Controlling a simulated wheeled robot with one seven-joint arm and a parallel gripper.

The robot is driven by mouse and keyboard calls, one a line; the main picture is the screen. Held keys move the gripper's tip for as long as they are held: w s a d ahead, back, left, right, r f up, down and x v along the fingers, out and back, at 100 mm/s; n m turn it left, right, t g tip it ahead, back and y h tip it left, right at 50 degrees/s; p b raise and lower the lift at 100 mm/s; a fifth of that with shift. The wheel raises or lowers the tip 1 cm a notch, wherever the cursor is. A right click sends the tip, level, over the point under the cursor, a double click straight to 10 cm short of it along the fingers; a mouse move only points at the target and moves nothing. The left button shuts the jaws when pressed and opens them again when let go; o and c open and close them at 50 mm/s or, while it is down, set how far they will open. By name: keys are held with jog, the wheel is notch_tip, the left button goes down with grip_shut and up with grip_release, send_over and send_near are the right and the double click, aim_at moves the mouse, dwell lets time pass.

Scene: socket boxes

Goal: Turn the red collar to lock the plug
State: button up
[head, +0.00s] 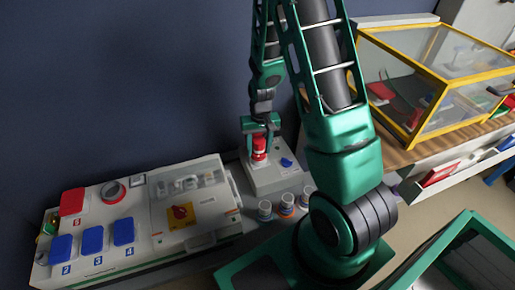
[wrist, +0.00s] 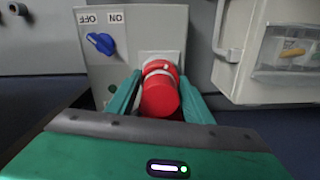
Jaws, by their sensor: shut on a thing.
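The red plug (wrist: 158,98) with its red collar (wrist: 160,68) stands in a grey socket box in the wrist view. In the head view the red plug and collar (head: 259,148) show upright on the grey socket box (head: 275,180). My gripper (wrist: 160,95) comes from above, its two green fingers on either side of the red part and shut on it; it also shows in the head view (head: 260,130). Which part the fingertips press on, plug body or collar, is hard to tell. A blue switch (wrist: 101,43) on the same box sits between the OFF and ON labels, its handle slanted.
A larger white panel box (head: 150,215) with blue and red covers and a red knob on yellow stands left of the socket box. Several small round connectors (head: 286,204) stand in front. A yellow-framed clear case (head: 440,75) is at the right.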

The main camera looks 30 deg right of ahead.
jog(key=m, duration=0.7)
jog(key=shift+w+a, duration=0.1)
dwell(0.5)
jog(key=o, duration=1)
jog(key=shift+o, duration=0.2)
